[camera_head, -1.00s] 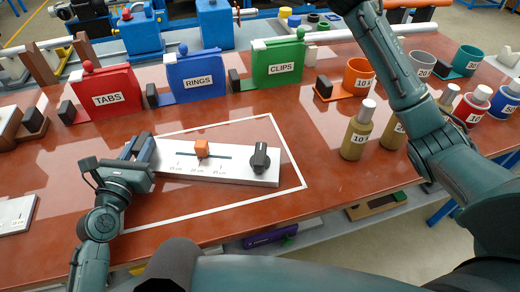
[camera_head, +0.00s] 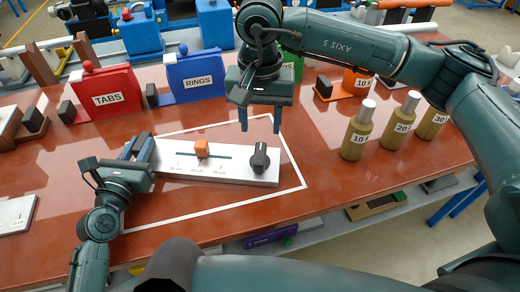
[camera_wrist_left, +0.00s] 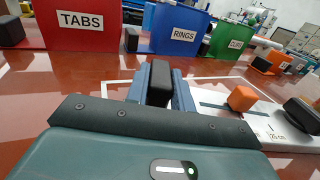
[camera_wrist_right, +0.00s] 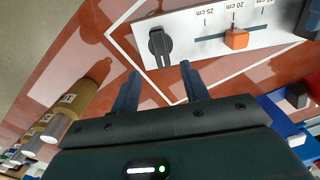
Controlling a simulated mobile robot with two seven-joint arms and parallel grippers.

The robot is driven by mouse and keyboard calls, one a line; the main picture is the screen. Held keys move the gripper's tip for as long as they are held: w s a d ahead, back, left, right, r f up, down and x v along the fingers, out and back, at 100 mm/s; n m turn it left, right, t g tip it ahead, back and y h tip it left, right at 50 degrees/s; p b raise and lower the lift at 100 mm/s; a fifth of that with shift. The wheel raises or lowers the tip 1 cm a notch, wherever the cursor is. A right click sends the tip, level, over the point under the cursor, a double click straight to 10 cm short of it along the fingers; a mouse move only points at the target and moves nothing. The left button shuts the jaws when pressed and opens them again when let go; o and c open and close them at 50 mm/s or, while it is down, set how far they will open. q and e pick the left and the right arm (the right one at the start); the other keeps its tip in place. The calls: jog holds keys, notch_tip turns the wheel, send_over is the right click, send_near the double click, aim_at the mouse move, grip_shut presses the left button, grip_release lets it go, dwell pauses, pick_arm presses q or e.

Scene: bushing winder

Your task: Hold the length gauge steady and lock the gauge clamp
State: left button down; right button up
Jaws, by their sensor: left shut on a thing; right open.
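The length gauge (camera_head: 215,172) is a white board with a scale and slot, flat on the red table inside a white outline. An orange slider (camera_head: 202,147) sits on its slot near the 20 cm mark in the right wrist view (camera_wrist_right: 237,39). The gauge clamp (camera_head: 260,158) is a black knob at the right end, also in the right wrist view (camera_wrist_right: 160,46). My left gripper (camera_head: 141,147) is shut on the black grip block (camera_wrist_left: 159,82) at the gauge's left end. My right gripper (camera_head: 260,124) is open and empty, pointing down above and behind the clamp, apart from it.
Red TABS (camera_head: 106,96), blue RINGS (camera_head: 196,80) and mostly hidden green CLIPS (camera_head: 293,66) bins stand behind the gauge. Several gold bottles, one labelled 10 (camera_head: 357,132), stand to the right. The table between gauge and bottles is clear.

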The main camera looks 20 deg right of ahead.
aim_at(260, 153)
notch_tip(260, 153, down, 9)
dwell(0.3)
jog(key=shift+c, duration=0.4)
jog(key=c, duration=0.9)
